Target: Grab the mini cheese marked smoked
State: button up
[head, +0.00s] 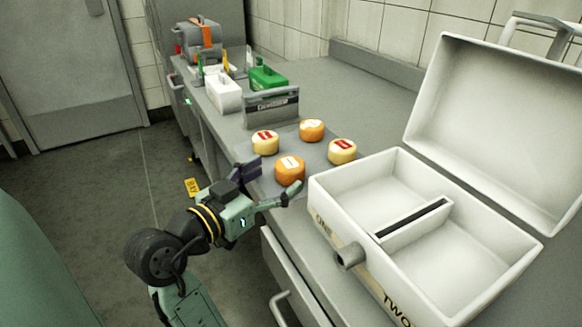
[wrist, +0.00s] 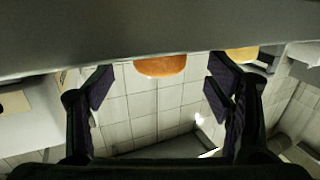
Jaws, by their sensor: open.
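Several mini cheeses stand on the counter: a near orange one (head: 289,171), a far orange one (head: 311,130), a left yellow one with a red label (head: 265,142), and a right yellow one with a red label (head: 342,151). The label writing is too small to read, so I cannot tell which is marked smoked. My gripper (head: 268,184) is open and empty at the counter's front edge, just short of the near orange cheese. In the wrist view, an orange cheese (wrist: 160,66) shows beyond and between the open fingers (wrist: 160,88), apart from them. Another cheese (wrist: 242,54) is partly hidden at right.
A white open case (head: 327,200) with two compartments, marked ONE and TWO, stands right of the cheeses. A grey box (head: 271,107), a green container (head: 267,77) and a white container (head: 222,92) stand behind them. The counter at back right is clear.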

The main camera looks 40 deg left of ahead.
aim_at(290, 163)
jog(key=w+p, duration=0.2)
jog(key=w, duration=0.3)
jog(key=shift+w, duration=0.2)
jog(key=c, duration=1.3)
